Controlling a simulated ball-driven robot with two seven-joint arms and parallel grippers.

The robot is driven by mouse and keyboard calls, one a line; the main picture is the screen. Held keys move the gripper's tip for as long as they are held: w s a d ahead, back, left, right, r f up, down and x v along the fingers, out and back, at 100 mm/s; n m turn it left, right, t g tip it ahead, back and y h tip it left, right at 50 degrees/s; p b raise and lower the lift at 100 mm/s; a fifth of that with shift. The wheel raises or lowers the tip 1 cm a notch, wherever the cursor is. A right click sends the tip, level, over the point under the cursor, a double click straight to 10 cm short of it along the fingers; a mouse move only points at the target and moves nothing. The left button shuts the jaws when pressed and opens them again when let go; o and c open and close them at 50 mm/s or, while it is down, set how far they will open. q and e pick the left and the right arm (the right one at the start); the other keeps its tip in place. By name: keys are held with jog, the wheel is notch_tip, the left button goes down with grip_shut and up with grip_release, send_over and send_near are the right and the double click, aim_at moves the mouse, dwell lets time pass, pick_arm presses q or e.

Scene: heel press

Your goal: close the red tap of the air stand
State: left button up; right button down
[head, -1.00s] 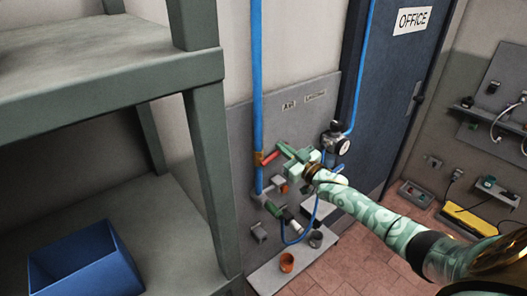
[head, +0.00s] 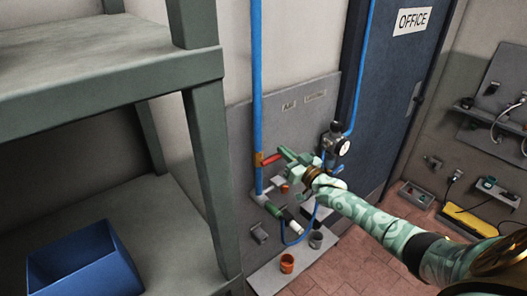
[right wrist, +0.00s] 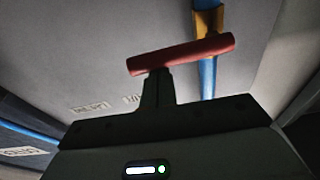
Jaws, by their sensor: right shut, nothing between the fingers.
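The red tap handle (head: 271,159) sticks out to the right from a brass valve body (head: 258,160) on the blue vertical pipe. It lies across the pipe, not along it. In the right wrist view the red handle (right wrist: 200,50) crosses just ahead of the fingers, with the brass body (right wrist: 208,22) behind its right part. My right gripper (head: 285,152) is shut and empty beside the handle's free end. In the right wrist view its closed fingertips (right wrist: 158,74) are at the handle's left part; whether they touch it I cannot tell. My left gripper is not in view.
A grey wall panel (head: 300,115) carries the pipe (head: 257,80), a round gauge (head: 342,146) and a green-handled fitting (head: 273,209) below. A grey-green shelf (head: 205,170) with a blue bin (head: 85,262) stands at left. An orange cup (head: 287,263) is low down.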

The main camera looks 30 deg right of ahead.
notch_tip(320, 180, up, 5)
jog(key=p, duration=0.5)
jog(key=s+d+f+b, duration=0.1)
jog(key=s+f+b, duration=0.1)
jog(key=s, duration=0.7)
jog(key=shift+d+f, duration=0.15)
jog(key=shift+f, duration=0.1)
